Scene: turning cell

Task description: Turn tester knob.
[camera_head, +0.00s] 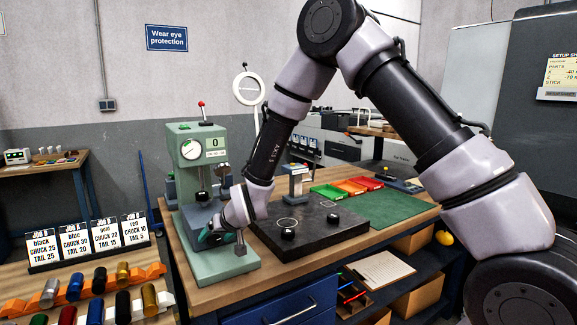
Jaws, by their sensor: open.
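The green tester (212,262) stands on the left end of the wooden bench. It has a round dial (191,149), a small display reading 0 and a red-tipped lever (201,104) on top. A dark round knob (223,170) shows at the right side of its column, and another dark round part (203,196) sits below the head. My gripper (208,238) is low in front of the column, just above the tester's base. It is open, and its fingers are small and partly hidden by my wrist. I cannot tell whether it touches any part of the tester.
A dark surface plate (331,240) with black knobs lies right of the tester. Coloured trays (351,187), a green mat (385,211) and a clipboard (383,270) are farther right. Job cards (74,240) and racks of coloured cylinders (70,289) stand at left.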

